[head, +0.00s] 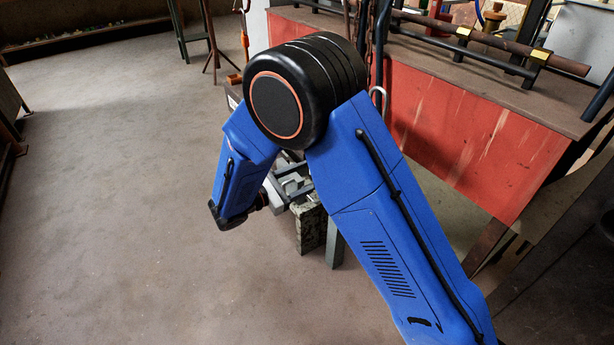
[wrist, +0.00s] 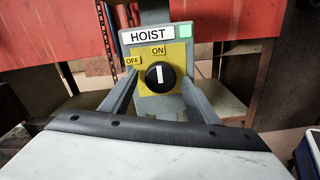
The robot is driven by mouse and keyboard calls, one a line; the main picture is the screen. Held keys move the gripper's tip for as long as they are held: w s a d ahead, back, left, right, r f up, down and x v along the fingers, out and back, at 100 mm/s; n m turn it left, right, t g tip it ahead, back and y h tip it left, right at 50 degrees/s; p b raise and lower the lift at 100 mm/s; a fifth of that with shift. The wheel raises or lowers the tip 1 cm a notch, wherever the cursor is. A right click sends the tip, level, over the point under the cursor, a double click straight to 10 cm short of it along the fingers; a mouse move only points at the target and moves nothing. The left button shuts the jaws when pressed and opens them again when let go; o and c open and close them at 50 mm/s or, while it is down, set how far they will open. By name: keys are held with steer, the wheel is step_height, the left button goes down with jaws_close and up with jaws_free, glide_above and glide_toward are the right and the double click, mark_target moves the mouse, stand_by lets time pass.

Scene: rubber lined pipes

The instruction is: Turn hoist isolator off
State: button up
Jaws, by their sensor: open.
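The hoist isolator is a grey box (wrist: 197,62) labelled HOIST in the wrist view. Its yellow plate (wrist: 183,58) reads OFF at the left and ON at the top. The round black knob (wrist: 160,77) has a white mark that stands upright, toward ON. My gripper (wrist: 160,80) is open, with one grey finger on each side of the knob. Whether the fingers touch the knob I cannot tell. In the head view my blue arm hides most of that area, and the isolator cannot be made out.
A red-sided bench (head: 450,130) with pipes (head: 500,45) on top stands at the right in the head view. The concrete floor (head: 110,200) at the left is clear.

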steer(key=c, duration=1)
steer(key=shift+c, duration=0.2)
steer(key=shift+n, duration=0.3)
steer(key=n, duration=0.4)
steer(key=shift+s, duration=0.1)
steer(key=n, duration=0.4)
steer(key=shift+s+d+n, duration=0.1)
steer(key=shift+n, duration=0.3)
steer(key=n, duration=0.4)
steer(key=shift+r, duration=0.15)
steer(key=shift+s+n, duration=0.1)
steer(key=shift+n, duration=2.1)
steer(key=shift+r, duration=0.1)
